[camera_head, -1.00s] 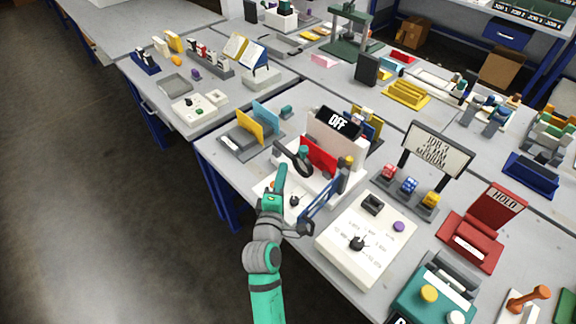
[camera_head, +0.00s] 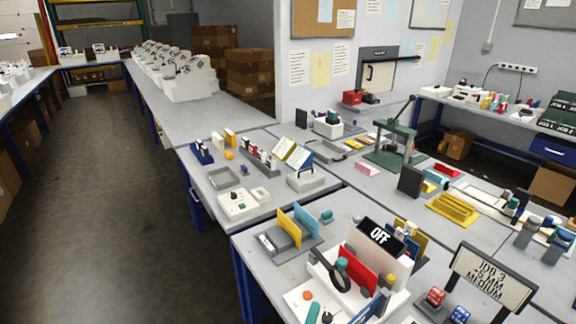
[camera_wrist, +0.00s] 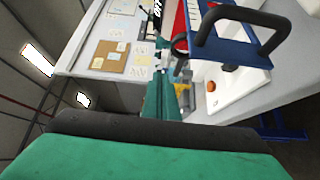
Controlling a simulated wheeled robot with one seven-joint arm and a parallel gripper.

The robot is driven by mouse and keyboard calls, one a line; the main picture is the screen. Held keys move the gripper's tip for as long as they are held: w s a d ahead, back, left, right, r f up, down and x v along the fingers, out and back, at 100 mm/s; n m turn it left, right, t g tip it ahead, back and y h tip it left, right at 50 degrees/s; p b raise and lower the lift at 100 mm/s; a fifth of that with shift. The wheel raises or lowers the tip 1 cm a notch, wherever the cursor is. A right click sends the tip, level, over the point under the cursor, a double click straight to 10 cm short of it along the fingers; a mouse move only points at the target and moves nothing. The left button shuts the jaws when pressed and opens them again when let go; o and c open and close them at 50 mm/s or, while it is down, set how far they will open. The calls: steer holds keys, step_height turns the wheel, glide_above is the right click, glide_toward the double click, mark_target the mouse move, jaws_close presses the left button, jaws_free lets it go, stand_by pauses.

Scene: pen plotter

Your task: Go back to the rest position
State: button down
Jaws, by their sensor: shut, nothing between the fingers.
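My gripper (camera_head: 313,311) shows only as a teal tip at the bottom edge of the head view, close in front of the white plotter (camera_head: 393,272). In the wrist view its teal fingers (camera_wrist: 162,95) are together, with nothing seen between them. The plotter carries a black sign reading OFF (camera_head: 380,236), a red panel (camera_head: 357,270) and a black ring (camera_head: 341,275). The ring, a blue bar with a dark handle (camera_wrist: 240,35) and a white panel with an orange button (camera_wrist: 211,86) stand to the right of my fingers in the wrist view. Most of my arm is out of the head view.
A grey holder with yellow and blue plates (camera_head: 290,232) stands left of the plotter. A green press (camera_head: 395,150) stands farther back. The floor (camera_head: 110,210) on the left is clear.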

steer(key=s+a+f+m+y, duration=0.25)
steer(key=s+a+f, duration=0.2)
steer(key=s, duration=0.35)
steer(key=s+a+f+m+y, duration=0.25)
steer(key=s+f, duration=0.25)
steer(key=s, duration=0.3)
steer(key=s+r+m+g+y, duration=0.1)
steer(key=s+m, duration=0.7)
steer(key=s, duration=0.9)
steer(key=shift+a+r+y, duration=0.25)
steer(key=shift+a+y, duration=0.05)
steer(key=shift+y, duration=0.1)
steer(key=shift+s, duration=0.15)
